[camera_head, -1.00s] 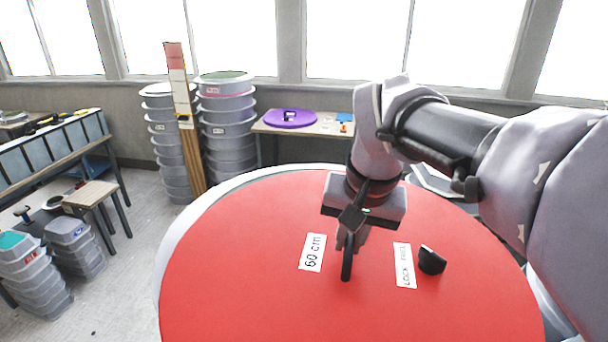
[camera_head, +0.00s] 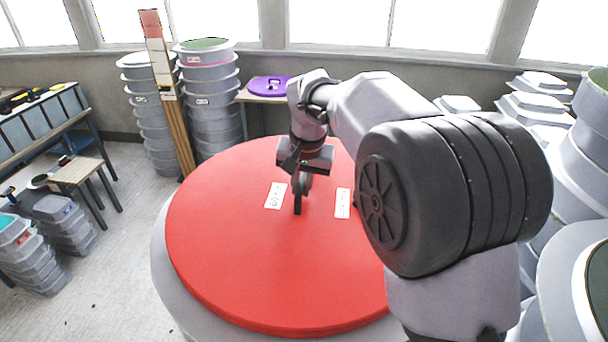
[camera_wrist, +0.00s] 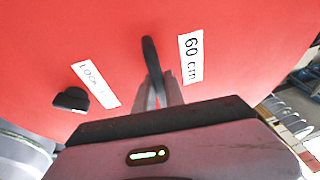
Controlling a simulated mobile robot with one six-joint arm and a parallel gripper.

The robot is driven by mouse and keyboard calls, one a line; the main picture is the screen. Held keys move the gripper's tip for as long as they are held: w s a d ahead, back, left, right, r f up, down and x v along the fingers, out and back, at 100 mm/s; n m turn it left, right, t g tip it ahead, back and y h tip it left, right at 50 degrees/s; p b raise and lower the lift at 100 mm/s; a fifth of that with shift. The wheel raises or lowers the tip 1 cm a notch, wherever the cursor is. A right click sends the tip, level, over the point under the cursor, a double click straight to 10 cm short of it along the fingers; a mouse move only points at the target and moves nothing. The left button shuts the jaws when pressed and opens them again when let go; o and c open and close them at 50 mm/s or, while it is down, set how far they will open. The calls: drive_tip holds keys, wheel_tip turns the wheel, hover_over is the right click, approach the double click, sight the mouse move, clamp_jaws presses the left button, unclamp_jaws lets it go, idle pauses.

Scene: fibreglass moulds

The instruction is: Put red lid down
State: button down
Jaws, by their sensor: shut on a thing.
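The red lid (camera_head: 240,240) is a large round disc with a white "60 cm" label and a white "LOCK" label. It fills most of the wrist view (camera_wrist: 60,40). My gripper (camera_head: 302,183) is shut on the lid's upright black handle (camera_head: 298,203), near its middle; the handle also shows between the fingers in the wrist view (camera_wrist: 150,55). A black knob (camera_wrist: 71,99) is beside the LOCK label. Under the lid, a grey round mould (camera_head: 172,285) shows along the left and front. I cannot tell whether lid and mould touch. My arm hides the lid's right side.
Stacked grey moulds (camera_head: 210,95) stand behind on the left, with tall boards (camera_head: 165,75) beside them. A purple lid (camera_head: 268,86) lies on a back table. More moulds (camera_head: 540,105) crowd the right. Open floor (camera_head: 125,240) is at left.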

drive_tip(key=shift+f, duration=0.45)
drive_tip(key=c, duration=1.4)
unclamp_jaws()
drive_tip(key=shift+s, duration=0.1)
